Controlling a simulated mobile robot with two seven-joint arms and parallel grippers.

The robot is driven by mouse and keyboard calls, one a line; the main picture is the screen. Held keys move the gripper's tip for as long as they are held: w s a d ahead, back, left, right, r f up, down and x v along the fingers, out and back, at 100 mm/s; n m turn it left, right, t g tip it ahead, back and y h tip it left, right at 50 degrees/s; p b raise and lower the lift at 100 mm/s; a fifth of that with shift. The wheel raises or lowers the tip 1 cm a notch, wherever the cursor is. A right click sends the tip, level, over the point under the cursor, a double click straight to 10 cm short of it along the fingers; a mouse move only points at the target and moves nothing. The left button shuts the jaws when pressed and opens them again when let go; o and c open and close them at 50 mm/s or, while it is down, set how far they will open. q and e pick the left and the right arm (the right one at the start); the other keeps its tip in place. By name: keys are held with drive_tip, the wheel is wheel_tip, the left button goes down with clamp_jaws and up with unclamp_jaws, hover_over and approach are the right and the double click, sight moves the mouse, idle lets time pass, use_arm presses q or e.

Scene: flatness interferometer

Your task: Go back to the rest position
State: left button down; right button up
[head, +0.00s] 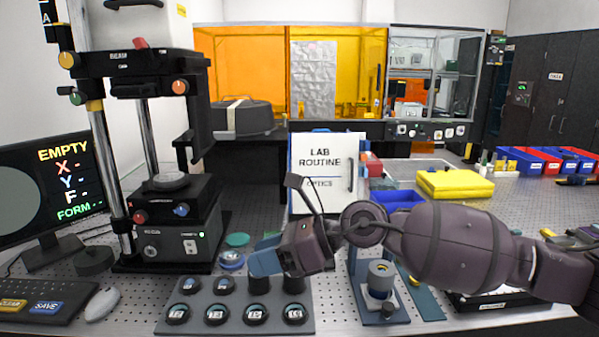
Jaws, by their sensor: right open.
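My right arm reaches in from the right, and its right gripper (272,222) is open and empty. Its fingers are spread apart, one pointing up in front of the white lab routine sign (322,150), the other low and left above the back of the grey tray (240,327). The black interferometer (172,222) stands upright at the left, apart from the gripper. A small round grey stage (168,181) on it looks bare. The monitor (22,205) beside it reads EMPTY. My left gripper is out of view.
The tray holds several dark round holders with numbered labels. Green and blue discs lie just behind it. A blue stand with a metal cylinder (381,275) is under my right forearm. A yellow stack (455,184) and red and blue bins (520,160) are farther right. Perforated bench lies between.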

drive_tip(key=w+d+r+m+t+y, duration=0.1)
drive_tip(key=w+d+m+t+y, duration=0.3)
drive_tip(key=m, duration=0.6)
drive_tip(key=s+a+r+m+t+y, duration=0.1)
drive_tip(key=r+m+t, duration=0.1)
drive_tip(key=m+t, duration=0.55)
drive_tip(key=w+d+f+m+t+h, duration=0.2)
drive_tip(key=d+f+m+t+h, duration=0.4)
drive_tip(key=d+f+m+h, duration=1.15)
drive_tip(key=s+d+f+m+g+y, duration=0.1)
drive_tip(key=s+d+f+m, duration=0.3)
drive_tip(key=s+f+m, duration=0.15)
drive_tip(key=s+d+f+m+g, duration=0.2)
drive_tip(key=s+d+f+m, duration=0.15)
drive_tip(key=f+m, duration=0.35)
drive_tip(key=s+d+f+m+g+h, duration=0.1)
drive_tip(key=s+d+f, duration=0.1)
drive_tip(key=s+f, duration=0.3)
drive_tip(key=s+d+f+m+g+h, duration=0.1)
drive_tip(key=s+f, duration=0.5)
drive_tip(key=s, duration=0.6)
drive_tip(key=shift+d+f+m+g+h, duration=0.35)
drive_tip(key=shift+d+m+g, duration=0.15)
drive_tip(key=shift+d, duration=0.55)
